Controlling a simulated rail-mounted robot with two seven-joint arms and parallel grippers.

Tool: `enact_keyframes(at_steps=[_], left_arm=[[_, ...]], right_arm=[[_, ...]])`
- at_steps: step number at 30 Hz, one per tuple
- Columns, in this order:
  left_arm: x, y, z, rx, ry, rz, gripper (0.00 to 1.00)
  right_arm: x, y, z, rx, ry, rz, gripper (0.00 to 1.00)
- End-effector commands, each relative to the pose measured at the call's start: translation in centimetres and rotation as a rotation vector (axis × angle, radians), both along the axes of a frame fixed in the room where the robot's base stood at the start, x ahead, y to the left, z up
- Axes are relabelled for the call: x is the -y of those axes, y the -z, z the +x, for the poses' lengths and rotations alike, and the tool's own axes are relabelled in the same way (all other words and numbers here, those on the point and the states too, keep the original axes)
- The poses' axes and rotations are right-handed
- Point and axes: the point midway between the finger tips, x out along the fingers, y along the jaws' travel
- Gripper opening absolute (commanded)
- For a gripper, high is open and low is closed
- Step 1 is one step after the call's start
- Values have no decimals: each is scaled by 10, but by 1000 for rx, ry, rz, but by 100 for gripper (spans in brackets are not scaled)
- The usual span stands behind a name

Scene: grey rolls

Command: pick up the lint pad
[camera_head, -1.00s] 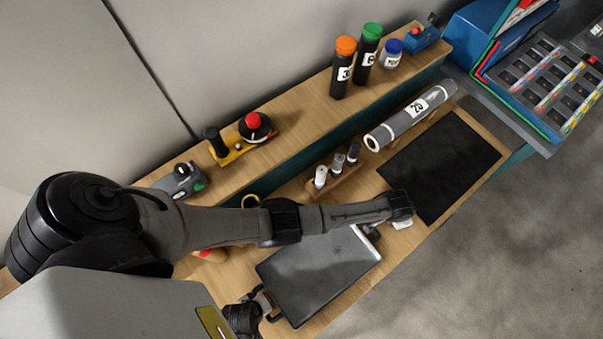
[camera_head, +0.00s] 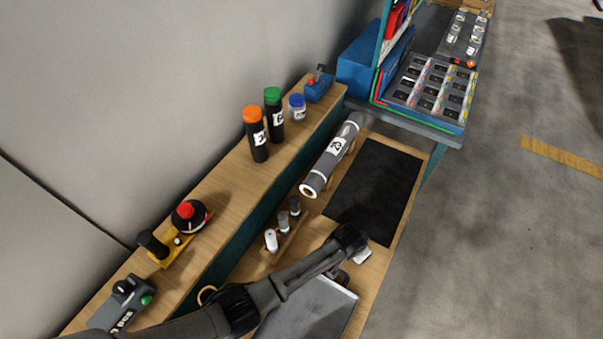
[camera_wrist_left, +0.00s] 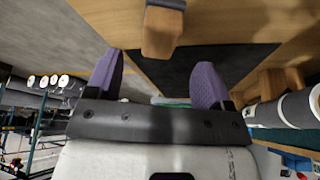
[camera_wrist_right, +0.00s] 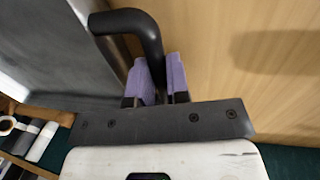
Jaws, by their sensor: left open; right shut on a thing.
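My left gripper (camera_head: 352,262) hangs between the grey flat panel and the black mat, mostly hidden under its arm in the head view. In the left wrist view its purple fingers (camera_wrist_left: 157,82) are wide apart with nothing between them. Ahead of them is a wooden block (camera_wrist_left: 160,32) with a dark grey end, possibly the lint pad; I cannot tell for sure. My right gripper (camera_wrist_right: 160,80) is shut on a black bent handle (camera_wrist_right: 140,22) at the edge of the grey panel (camera_head: 310,308). It is outside the head view.
A grey roll (camera_head: 333,155) lies on wooden supports beside the black mat (camera_head: 375,190). Orange-capped (camera_head: 256,135) and green-capped (camera_head: 273,105) tubes stand on the raised shelf. The mat is bare.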

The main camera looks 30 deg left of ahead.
Motion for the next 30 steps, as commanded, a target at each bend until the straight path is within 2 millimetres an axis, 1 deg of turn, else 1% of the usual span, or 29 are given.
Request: enact_keyframes(at_steps=[8,13,16,24,30], left_arm=[[0,-1,0,1,1,1,74],[-3,-12,-3,4,2,2,74],[-3,-15,-5,1,1,1,74],[-2,-15,-5,0,0,0,74],[0,-2,0,-1,0,0,74]], right_arm=[[0,0,0,0,0,0,0],[0,0,0,0,0,0,0],[0,0,0,0,0,0,0],[0,0,0,0,0,0,0],[0,0,0,0,0,0,0]])
